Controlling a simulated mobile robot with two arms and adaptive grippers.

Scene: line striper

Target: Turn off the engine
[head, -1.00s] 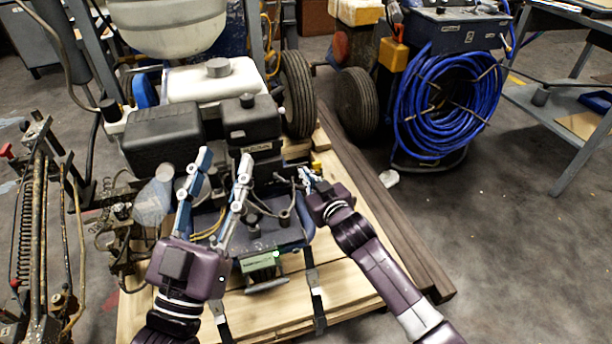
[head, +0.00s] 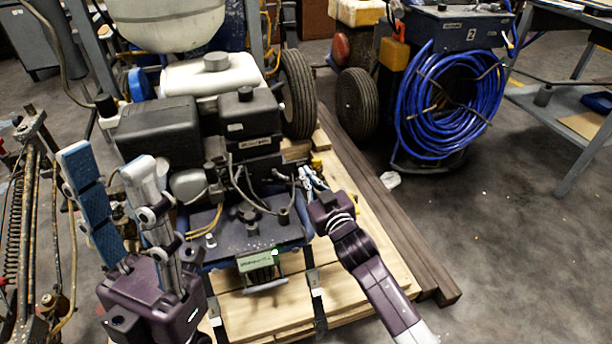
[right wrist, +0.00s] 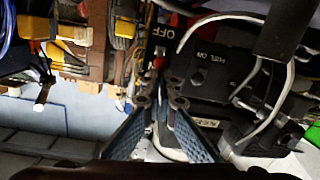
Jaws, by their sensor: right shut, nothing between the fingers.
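The engine (head: 157,131) of the line striper, with black covers and a white tank, stands on a wooden pallet. In the right wrist view a small red switch (right wrist: 159,62) sits just beyond my fingertips, below a white "OFF" label (right wrist: 163,36). A "FUEL ON" label (right wrist: 208,60) is on the black panel to the right. My right gripper (head: 309,175) is at the engine's right side. Its fingers (right wrist: 160,97) are shut and empty; contact with the switch cannot be told. My left gripper (head: 108,160) is raised at the left front of the engine, fingers apart and empty.
The pallet (head: 345,230) has dark beams (head: 385,210) along its right side. A machine with a coiled blue hose (head: 450,100) stands at the back right, near a metal table (head: 570,110). Spring and rod parts (head: 25,215) stand at the left. Floor at the right is clear.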

